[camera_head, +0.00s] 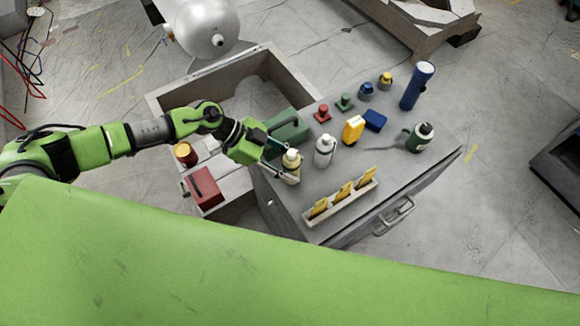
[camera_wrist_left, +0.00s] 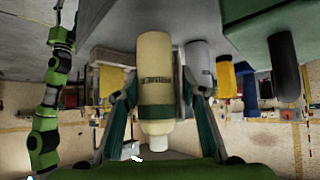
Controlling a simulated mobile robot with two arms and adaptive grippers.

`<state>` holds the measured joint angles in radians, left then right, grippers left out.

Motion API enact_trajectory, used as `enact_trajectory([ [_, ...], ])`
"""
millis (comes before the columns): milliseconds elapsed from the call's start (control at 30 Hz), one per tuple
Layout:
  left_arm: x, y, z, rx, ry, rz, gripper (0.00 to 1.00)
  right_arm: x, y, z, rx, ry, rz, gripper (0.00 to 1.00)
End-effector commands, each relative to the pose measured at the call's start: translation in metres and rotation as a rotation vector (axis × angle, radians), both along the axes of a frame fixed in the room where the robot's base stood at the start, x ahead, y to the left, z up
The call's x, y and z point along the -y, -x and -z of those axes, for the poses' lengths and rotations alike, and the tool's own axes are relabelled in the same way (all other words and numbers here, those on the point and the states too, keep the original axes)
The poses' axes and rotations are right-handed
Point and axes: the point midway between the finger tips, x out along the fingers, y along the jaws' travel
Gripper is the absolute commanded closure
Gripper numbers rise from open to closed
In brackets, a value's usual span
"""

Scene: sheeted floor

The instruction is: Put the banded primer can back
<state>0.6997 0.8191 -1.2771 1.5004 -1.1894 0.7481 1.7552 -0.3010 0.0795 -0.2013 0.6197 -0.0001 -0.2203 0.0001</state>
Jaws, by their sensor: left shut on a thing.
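A cream bottle-shaped can with a dark green band (camera_head: 291,165) is at the left edge of the grey cabinet top (camera_head: 385,165). My left gripper (camera_head: 282,160) is shut on it from the left. In the left wrist view the same can (camera_wrist_left: 155,68) stands between the two fingers of the left gripper (camera_wrist_left: 158,100), with part of its lettering showing on the cream wall. I cannot tell whether its base touches the top. A grey-white bottle (camera_head: 324,151) stands just to its right, apart from it. My right gripper is in neither view.
A green box (camera_head: 290,128) is close behind the gripper. A rack with yellow cards (camera_head: 340,207) lies in front. A dark green can (camera_head: 419,138) and a blue flashlight (camera_head: 416,86) are at the right. Left are a red box (camera_head: 205,188) and a grey open bin (camera_head: 285,70).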

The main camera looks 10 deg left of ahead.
Motion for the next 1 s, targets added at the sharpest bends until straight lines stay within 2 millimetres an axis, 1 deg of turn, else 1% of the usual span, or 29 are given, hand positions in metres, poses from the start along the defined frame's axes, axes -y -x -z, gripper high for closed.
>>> enact_trajectory([
  [33, -0.001, -0.001, 0.011, -0.002, 0.000, -0.006, 0.70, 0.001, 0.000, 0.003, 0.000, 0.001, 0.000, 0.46],
  [100, -0.001, -0.001, 0.020, -0.002, 0.001, -0.006, 0.70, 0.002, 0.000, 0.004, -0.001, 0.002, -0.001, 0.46],
  [167, -0.001, -0.002, 0.023, 0.001, 0.001, -0.004, 0.70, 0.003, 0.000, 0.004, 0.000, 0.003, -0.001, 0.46],
  [333, -0.001, -0.002, 0.023, 0.003, 0.000, -0.003, 0.70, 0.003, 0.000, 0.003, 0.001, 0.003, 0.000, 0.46],
  [400, -0.002, -0.001, 0.024, 0.001, -0.001, -0.003, 0.49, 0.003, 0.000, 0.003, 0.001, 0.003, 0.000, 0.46],
  [433, -0.002, -0.001, 0.024, 0.001, -0.001, -0.003, 0.46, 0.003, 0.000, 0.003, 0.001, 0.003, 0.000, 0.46],
  [800, -0.004, -0.001, 0.022, 0.002, -0.001, -0.004, 0.46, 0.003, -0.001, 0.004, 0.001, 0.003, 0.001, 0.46],
  [867, -0.008, -0.002, 0.019, 0.002, -0.002, -0.004, 0.46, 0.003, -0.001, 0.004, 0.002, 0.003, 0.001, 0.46],
  [1000, -0.026, -0.001, 0.006, 0.002, -0.004, -0.004, 0.46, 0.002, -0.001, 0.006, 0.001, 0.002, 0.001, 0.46],
])
